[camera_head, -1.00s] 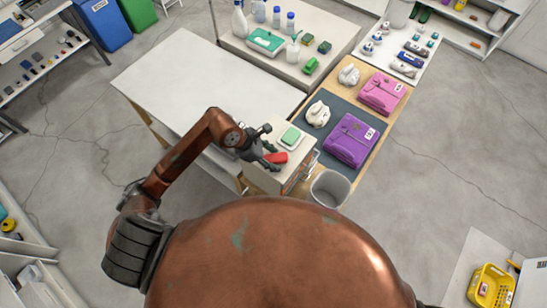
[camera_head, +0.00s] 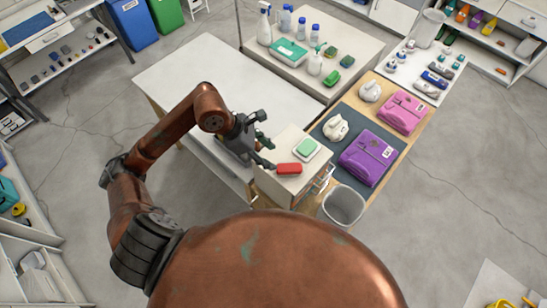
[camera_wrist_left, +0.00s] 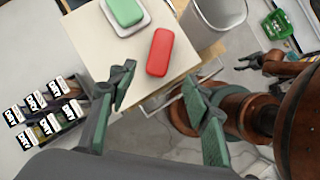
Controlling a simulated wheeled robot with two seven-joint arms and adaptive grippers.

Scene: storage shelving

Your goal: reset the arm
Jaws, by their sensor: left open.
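A white table (camera_head: 190,72) is behind my left arm. A grey bin (camera_head: 343,205) stands right of the cabinet. Small boxes (camera_wrist_left: 43,112) sit left of the cabinet.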

